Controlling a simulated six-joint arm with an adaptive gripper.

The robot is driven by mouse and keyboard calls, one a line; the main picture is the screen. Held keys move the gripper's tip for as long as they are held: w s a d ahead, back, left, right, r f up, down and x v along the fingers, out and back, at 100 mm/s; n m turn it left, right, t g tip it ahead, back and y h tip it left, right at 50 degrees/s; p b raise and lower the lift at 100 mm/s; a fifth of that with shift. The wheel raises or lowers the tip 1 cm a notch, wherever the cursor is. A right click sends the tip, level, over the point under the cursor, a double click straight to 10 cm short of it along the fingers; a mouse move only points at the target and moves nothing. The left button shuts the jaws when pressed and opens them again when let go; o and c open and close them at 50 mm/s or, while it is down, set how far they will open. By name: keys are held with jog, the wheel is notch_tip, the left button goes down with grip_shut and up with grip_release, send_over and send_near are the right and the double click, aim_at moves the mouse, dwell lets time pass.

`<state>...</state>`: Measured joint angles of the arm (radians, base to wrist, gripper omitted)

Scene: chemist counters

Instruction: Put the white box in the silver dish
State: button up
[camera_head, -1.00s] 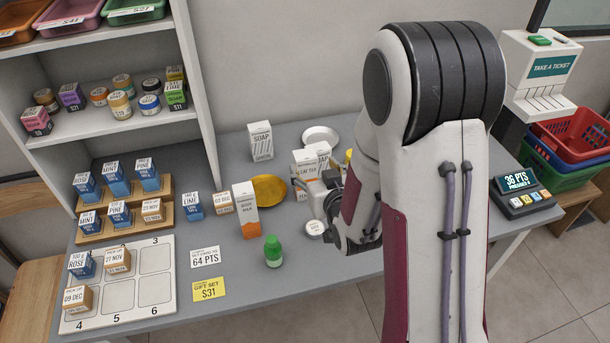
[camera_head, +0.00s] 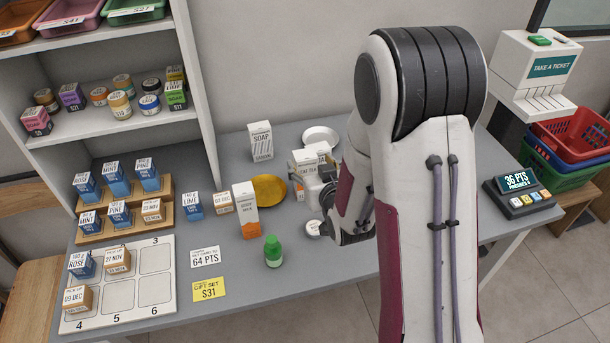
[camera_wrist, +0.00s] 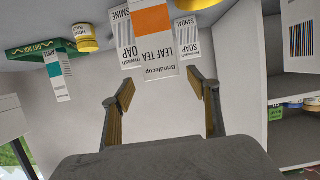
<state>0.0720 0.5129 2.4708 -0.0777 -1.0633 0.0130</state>
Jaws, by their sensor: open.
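Several white boxes stand on the counter, so I cannot tell which one the task means. My gripper (camera_wrist: 160,90) is open and empty. My arm hides part of this area in the head view.
A yellow dish (camera_head: 268,188), a tall orange-and-white carton (camera_head: 245,212) and a green-capped bottle (camera_head: 273,252) stand left of my gripper. The front counter edge is mostly clear.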

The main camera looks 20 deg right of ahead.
aim_at(305, 156)
jog(key=shift+a+x, duration=0.2)
jog(key=shift+x, duration=2.35)
jog(key=shift+r, duration=0.15)
grip_shut()
jog(key=shift+w+r, duration=0.1)
jog(key=shift+r, duration=0.1)
notch_tip(305, 156, up, 18)
jog(key=shift+f, duration=0.2)
